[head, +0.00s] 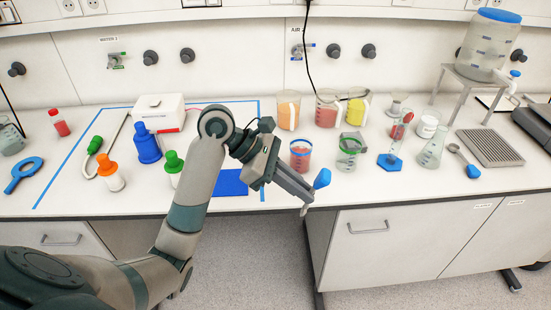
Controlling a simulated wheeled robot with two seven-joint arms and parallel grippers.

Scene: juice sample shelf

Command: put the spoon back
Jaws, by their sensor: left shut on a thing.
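A spoon with a blue head (322,178) is in the jaws of my left gripper (306,197). The gripper is shut on it, in front of the bench's front edge. The blue part sticks up past the fingertips, and a short thin piece shows just below them. The rest of the spoon is hidden by the fingers. A second spoon-like tool, grey with a blue end (473,171), lies on the bench at the right, apart from the gripper. My right gripper is out of view.
Close behind the gripper stand a beaker of red liquid (300,154) and a green-banded beaker (348,154). Fuller jugs, including a yellow one (357,110), stand behind them. A blue mat (231,183) and capped bottles, one blue (146,146), are left. A drain rack (490,148) is right.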

